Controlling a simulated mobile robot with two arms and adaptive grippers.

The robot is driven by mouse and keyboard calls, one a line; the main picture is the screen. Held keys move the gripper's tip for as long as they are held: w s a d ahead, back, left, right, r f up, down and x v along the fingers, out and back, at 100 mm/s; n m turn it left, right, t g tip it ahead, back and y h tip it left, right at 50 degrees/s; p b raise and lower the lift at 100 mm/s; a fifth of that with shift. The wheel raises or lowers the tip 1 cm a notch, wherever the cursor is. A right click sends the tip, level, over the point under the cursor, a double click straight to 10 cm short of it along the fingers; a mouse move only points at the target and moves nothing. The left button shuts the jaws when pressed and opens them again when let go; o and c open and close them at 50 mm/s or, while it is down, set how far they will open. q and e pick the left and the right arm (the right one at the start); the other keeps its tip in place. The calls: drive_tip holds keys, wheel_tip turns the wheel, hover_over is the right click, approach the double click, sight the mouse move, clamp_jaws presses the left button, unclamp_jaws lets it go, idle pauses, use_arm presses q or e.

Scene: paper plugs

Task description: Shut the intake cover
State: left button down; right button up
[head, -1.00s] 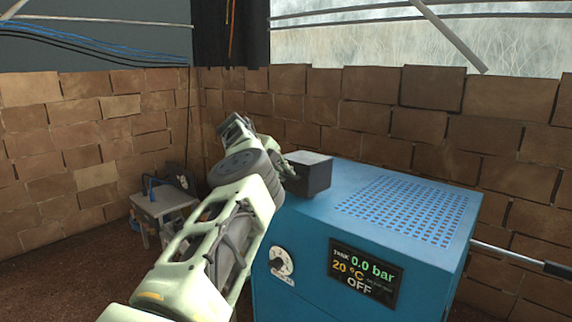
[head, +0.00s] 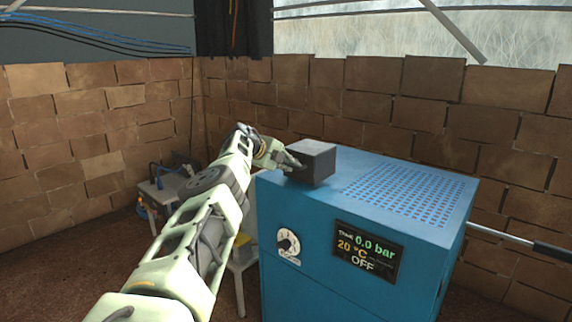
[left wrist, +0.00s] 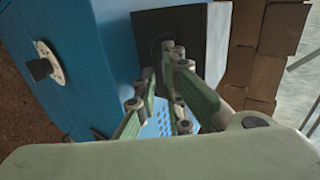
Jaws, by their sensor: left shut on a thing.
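A dark grey box (head: 316,165), which looks to be the intake with its cover, sits on the back left of the blue machine's top (head: 390,220). It also shows in the left wrist view as a dark square face (left wrist: 188,28). My left gripper (head: 292,161) is at the box's left side, shut on the part there that I take to be the intake cover. In the left wrist view the green fingers (left wrist: 162,62) lie close together against the dark face. The fingers hide the exact grip. My right gripper is not in view.
The machine's front has a round knob (head: 288,242) and a display (head: 367,249) reading 0.0 bar, 20 °C, OFF. A rod (head: 505,236) sticks out at its right. A small table (head: 160,190) stands behind my left arm. Brick walls (head: 400,105) close the back.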

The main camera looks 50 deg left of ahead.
use_arm(q)
drive_tip(key=c, duration=2.3)
unclamp_jaws()
drive_tip(key=shift+s+d+f+g, duration=0.1)
drive_tip(key=shift+s+f+g, duration=0.1)
drive_tip(key=shift+f, duration=0.35)
drive_tip(key=shift+s+f+g, duration=0.1)
drive_tip(key=shift+s+f, duration=0.05)
drive_tip(key=shift+f, duration=0.4)
drive_tip(key=shift+o, duration=0.9)
drive_tip(key=shift+s+r, duration=0.1)
drive_tip(key=shift+s, duration=0.05)
drive_tip(key=o, duration=0.3)
drive_tip(key=shift+r, duration=0.15)
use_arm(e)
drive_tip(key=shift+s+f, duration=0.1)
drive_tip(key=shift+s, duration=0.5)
use_arm(q)
drive_tip(key=shift+r, duration=0.2)
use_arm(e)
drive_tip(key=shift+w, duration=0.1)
